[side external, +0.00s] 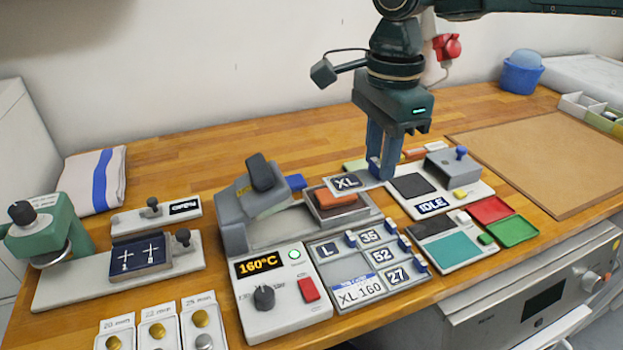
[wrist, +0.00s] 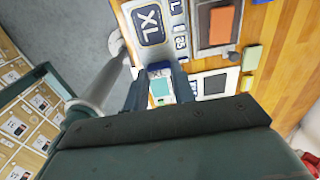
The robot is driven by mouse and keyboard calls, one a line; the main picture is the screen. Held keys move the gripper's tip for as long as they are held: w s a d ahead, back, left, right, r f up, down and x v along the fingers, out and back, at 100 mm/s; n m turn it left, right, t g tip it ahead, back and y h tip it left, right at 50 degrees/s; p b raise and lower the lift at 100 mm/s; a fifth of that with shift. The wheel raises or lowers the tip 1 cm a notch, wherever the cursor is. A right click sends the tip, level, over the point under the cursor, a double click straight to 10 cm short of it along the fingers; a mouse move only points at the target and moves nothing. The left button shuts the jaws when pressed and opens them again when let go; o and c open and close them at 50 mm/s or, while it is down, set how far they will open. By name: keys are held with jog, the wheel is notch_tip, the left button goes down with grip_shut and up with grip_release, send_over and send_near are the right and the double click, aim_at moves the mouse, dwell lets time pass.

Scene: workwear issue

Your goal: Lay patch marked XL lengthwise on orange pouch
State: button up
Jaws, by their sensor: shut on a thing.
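The patch marked XL (side external: 346,182) is dark navy with white letters. It also shows large near the top of the wrist view (wrist: 149,22). My gripper (side external: 379,172) is shut on a blue tab at one end of the patch, which juts out to the left in the side view. The patch appears raised above the bench. The orange pouch (side external: 336,198) lies in a grey tray of the press, just below and left of the patch in the side view. In the wrist view the pouch (wrist: 220,25) is to the right of the patch, apart from it.
The grey press (side external: 252,190) with its raised head stands left of the pouch, its display reading 160°C. A rack (side external: 350,290) holds tiles L, 35, 52 and 27. An IDLE station (side external: 432,205) stands right of my gripper. A brown board (side external: 540,150) at right is clear.

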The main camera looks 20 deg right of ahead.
jog(key=shift+w, duration=0.15)
dwell(0.5)
jog(key=shift+w+r, duration=0.25)
jog(key=shift+w, duration=0.3)
jog(key=w+d+r, duration=0.2)
jog(key=w+d, duration=0.1)
jog(key=w, duration=0.3)
jog(key=w+d+r, duration=0.2)
jog(key=w+r, duration=0.1)
jog(key=w, duration=0.3)
jog(key=shift+w+d, duration=0.4)
jog(key=shift+f, duration=9.9)
jog(key=shift+f, duration=0.15)
